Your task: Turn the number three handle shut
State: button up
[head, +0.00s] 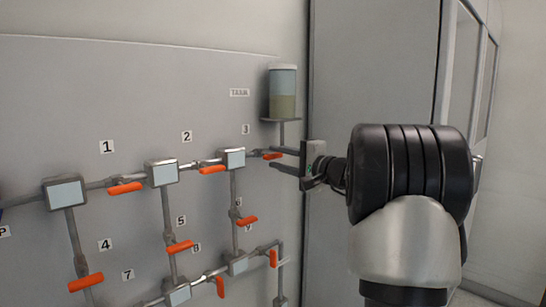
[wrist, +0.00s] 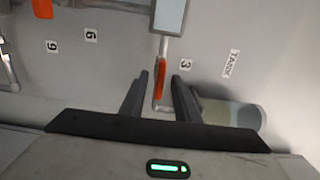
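The number three handle (head: 272,156) is a small orange lever on the upper pipe, just below and right of the "3" label (head: 245,129). It lies roughly along the pipe. In the wrist view the orange handle (wrist: 160,80) appears between my two dark fingers, beside the upside-down "3" label (wrist: 186,64). My gripper (head: 274,159) is open, reaching from the right with its fingertips at the handle's right end. In the wrist view my gripper (wrist: 160,77) shows gaps on both sides of the handle. I cannot tell whether a finger touches it.
The number two handle (head: 212,170) is to the left and another orange handle (head: 246,221) is below. A tall grey cabinet (head: 340,80) stands behind my arm.

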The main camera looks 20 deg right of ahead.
jog(key=shift+x, duration=1.2)
grip_shut()
